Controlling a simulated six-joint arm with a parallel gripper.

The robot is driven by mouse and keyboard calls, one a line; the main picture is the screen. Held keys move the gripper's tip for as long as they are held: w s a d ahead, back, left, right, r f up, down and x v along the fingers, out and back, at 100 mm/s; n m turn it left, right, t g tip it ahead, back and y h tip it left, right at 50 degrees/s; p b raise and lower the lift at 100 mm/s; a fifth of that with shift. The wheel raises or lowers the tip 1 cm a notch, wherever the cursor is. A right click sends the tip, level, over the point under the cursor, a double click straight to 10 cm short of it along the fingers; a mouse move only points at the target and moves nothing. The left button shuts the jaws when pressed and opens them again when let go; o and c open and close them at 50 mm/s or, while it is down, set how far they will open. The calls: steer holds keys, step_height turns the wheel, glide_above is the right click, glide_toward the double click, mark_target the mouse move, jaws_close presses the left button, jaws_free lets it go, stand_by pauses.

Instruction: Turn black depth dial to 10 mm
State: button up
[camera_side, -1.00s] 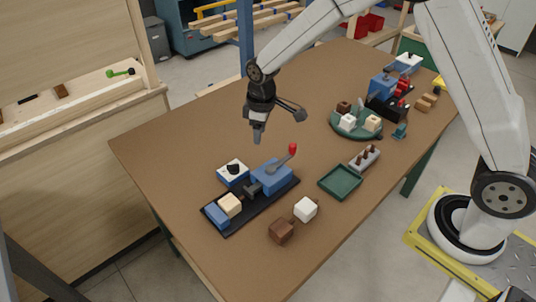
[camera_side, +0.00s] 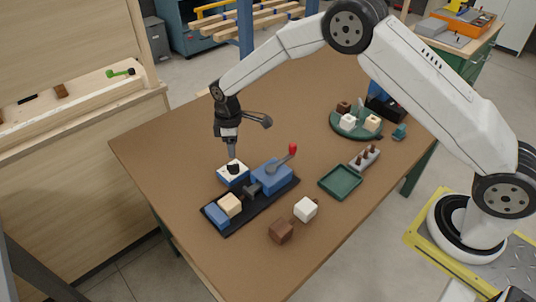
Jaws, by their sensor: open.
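The black depth dial (camera_side: 233,168) sits on a white plate on top of a blue block (camera_side: 230,179), at the back left of the black-based fixture. Its markings are too small to read. My gripper (camera_side: 232,153) points down just above the dial. It is open, and no object shows between its fingers. I cannot tell whether a fingertip touches the dial.
The fixture has a blue block with a red-knobbed lever (camera_side: 293,149) to the right of the dial. A pale block (camera_side: 230,204) lies at its front left. A white cube (camera_side: 306,209), a brown cube (camera_side: 281,231) and a green tray (camera_side: 341,182) are nearby. The table's left side is clear.

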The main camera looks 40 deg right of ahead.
mark_target(234, 164)
steer(key=shift+f, duration=3.5)
jaws_close()
